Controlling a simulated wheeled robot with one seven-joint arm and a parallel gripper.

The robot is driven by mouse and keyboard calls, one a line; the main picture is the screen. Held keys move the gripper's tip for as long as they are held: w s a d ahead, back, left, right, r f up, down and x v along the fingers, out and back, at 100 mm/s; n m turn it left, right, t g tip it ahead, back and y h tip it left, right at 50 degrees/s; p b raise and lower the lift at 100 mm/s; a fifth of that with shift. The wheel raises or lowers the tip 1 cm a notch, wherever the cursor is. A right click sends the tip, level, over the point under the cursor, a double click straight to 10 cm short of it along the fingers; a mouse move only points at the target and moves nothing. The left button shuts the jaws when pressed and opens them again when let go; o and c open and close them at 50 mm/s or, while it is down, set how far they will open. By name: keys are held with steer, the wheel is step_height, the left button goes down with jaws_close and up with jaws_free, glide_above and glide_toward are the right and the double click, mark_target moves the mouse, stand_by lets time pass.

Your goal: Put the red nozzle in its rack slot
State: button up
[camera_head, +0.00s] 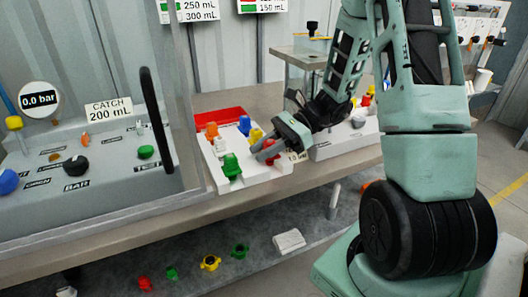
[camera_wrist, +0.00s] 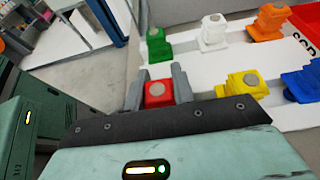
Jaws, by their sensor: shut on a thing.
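My gripper (camera_head: 264,150) is over the right side of the white rack (camera_head: 264,181). In the wrist view my gripper (camera_wrist: 157,90) has its two grey fingers shut on the red nozzle (camera_wrist: 158,94), one on each side. The red nozzle also shows in the head view (camera_head: 271,146), partly hidden by the fingers. It is in line with the yellow nozzle (camera_wrist: 247,84) and blue nozzle (camera_wrist: 303,83), across from the green nozzle (camera_wrist: 158,47). Its lower part is hidden, so I cannot tell whether it is seated in a slot or above it.
The white nozzle (camera_wrist: 213,33) and orange nozzle (camera_wrist: 270,22) stand in the row with the green one. A red tray (camera_head: 219,116) lies behind the rack. A clear-walled bench with a black handle (camera_head: 156,118) stands left. Loose coloured parts lie on the lower shelf (camera_head: 210,263).

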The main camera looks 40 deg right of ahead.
steer(key=shift+f, duration=0.3)
steer(key=shift+f, duration=0.35)
steer(key=o, duration=1)
steer(key=shift+r, duration=0.3)
steer(key=shift+d+r, duration=0.25)
steer(key=shift+r, duration=0.05)
steer(key=v, duration=1.1)
steer(key=shift+d, duration=0.2)
steer(key=shift+s, duration=0.1)
